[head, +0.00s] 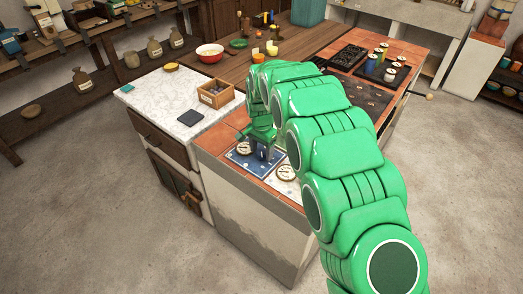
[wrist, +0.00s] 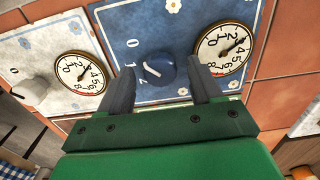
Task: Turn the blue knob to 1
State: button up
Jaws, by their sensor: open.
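The blue knob (wrist: 158,70) sits on a blue panel (wrist: 165,22) with flowers and the marks 0, 1 and 2 on its left side in the wrist view. The white line on the knob slants to the upper left; I cannot tell exactly which mark it meets. My gripper (wrist: 161,66) is open, with one finger to each side of the knob and a gap showing on both sides. I cannot tell how deep the fingers reach around it. In the head view my gripper (head: 263,152) is over the blue panel (head: 238,160), and the knob is hidden.
A round gauge (wrist: 224,48) is close to the right finger. A white panel (wrist: 45,48) with a pale knob (wrist: 32,90) and another gauge (wrist: 80,73) lies to the left. A wooden box (head: 216,94) stands on the marble top (head: 165,98).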

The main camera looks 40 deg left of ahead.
jog(key=shift+f, duration=0.3)
jog(key=shift+c, duration=0.2)
jog(key=c, duration=1)
